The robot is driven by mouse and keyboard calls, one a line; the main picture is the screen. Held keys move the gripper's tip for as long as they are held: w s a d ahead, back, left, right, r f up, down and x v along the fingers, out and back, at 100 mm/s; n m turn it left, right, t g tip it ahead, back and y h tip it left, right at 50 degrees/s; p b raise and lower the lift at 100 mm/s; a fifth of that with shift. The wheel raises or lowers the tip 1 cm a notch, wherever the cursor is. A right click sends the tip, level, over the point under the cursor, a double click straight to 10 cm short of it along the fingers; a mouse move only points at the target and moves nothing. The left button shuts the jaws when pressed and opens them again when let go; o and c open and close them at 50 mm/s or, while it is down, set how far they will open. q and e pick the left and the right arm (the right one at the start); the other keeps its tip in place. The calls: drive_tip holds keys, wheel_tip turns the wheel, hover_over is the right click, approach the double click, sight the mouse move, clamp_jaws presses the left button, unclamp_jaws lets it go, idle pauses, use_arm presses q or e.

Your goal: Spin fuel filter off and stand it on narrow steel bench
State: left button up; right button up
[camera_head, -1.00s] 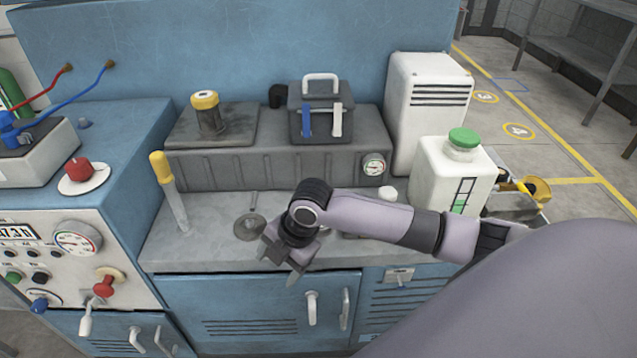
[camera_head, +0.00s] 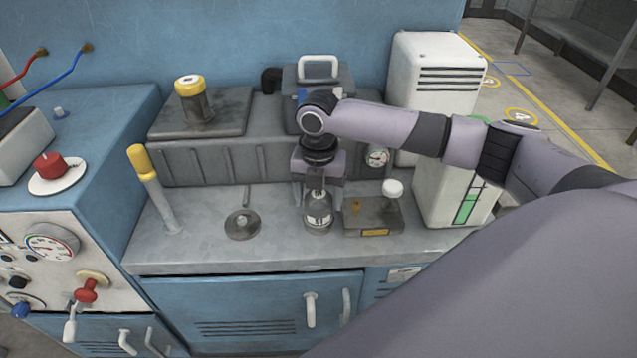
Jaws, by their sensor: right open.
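My right gripper (camera_head: 318,192) points down over the grey counter (camera_head: 200,250), its jaws open above and around the top of a small metal canister (camera_head: 318,217). I cannot tell whether the fingers touch it. A dark cylinder with a yellow top (camera_head: 193,101) stands upright on a stained dark plate at the back left. I cannot tell for certain which of these two is the fuel filter. A grey steel bench (camera_head: 570,50) stands far off at the upper right; it may be the narrow one. My left gripper is not in view.
A small dark block with a white knob (camera_head: 372,218) sits right of the canister. A round metal disc (camera_head: 242,224) and a yellow-handled tool (camera_head: 155,190) are to its left. A white jug (camera_head: 450,200) and a white cabinet (camera_head: 435,75) stand at the right.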

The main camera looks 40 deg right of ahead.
sight(319, 206)
wheel_tip(319, 206, down, 2)
drive_tip(key=shift+f, duration=0.55)
drive_tip(key=shift+c, duration=0.2)
drive_tip(key=c, duration=0.9)
drive_tip(key=shift+r+n+p, duration=0.15)
drive_tip(key=shift+n+p, duration=0.3)
drive_tip(key=shift+n, duration=0.25)
drive_tip(key=shift+n+p, duration=0.4)
drive_tip(key=shift+n, duration=0.6)
drive_tip(key=shift+f+n, duration=0.2)
drive_tip(key=shift+n, duration=0.7)
